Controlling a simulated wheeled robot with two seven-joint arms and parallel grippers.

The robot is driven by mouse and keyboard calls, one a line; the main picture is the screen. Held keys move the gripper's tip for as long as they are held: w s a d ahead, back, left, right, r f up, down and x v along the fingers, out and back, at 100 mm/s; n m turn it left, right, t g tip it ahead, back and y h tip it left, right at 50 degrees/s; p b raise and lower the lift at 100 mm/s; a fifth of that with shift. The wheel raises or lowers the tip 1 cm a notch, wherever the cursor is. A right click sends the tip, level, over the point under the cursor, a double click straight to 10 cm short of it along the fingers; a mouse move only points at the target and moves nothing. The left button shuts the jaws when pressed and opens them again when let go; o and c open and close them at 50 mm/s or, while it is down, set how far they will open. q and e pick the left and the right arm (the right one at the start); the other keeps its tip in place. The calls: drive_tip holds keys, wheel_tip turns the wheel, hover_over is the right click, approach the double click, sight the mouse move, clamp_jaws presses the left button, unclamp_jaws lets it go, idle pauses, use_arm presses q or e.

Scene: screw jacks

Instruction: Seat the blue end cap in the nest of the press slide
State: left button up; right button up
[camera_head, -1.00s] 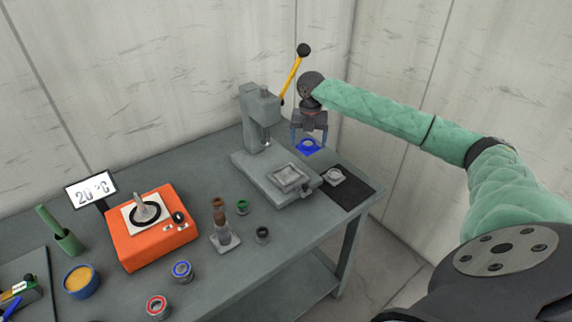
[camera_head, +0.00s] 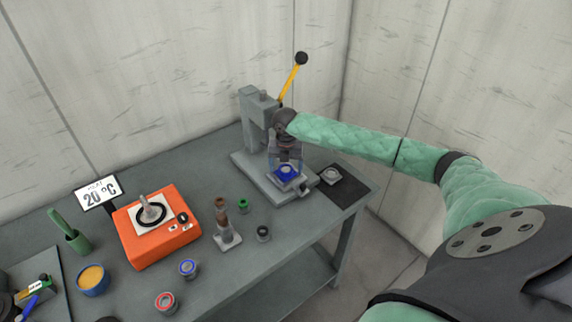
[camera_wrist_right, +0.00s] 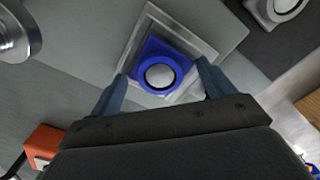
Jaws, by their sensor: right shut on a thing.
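The blue end cap (camera_head: 287,172) is square with a round pale centre; it also shows in the right wrist view (camera_wrist_right: 143,68). My right gripper (camera_head: 286,167) is shut on it, one finger at each side. The cap is over the square nest (camera_wrist_right: 205,47) of the press slide (camera_head: 304,186), roughly lined up with its raised rim. I cannot tell whether the cap touches the nest floor or is still a little above it. The grey press (camera_head: 258,118) stands behind, with its yellow lever raised. My left gripper is not in view.
A grey part sits on a dark mat (camera_head: 354,188) right of the press. An orange heater (camera_head: 152,240), a brown-topped post (camera_head: 222,210) and several small ringed parts stand to the left. The press column rises close behind my right gripper.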

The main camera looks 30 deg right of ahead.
drive_tip(key=shift+f, duration=0.3)
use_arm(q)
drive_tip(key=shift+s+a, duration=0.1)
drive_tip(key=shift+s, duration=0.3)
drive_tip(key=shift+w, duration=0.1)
use_arm(e)
drive_tip(key=shift+f, duration=0.3)
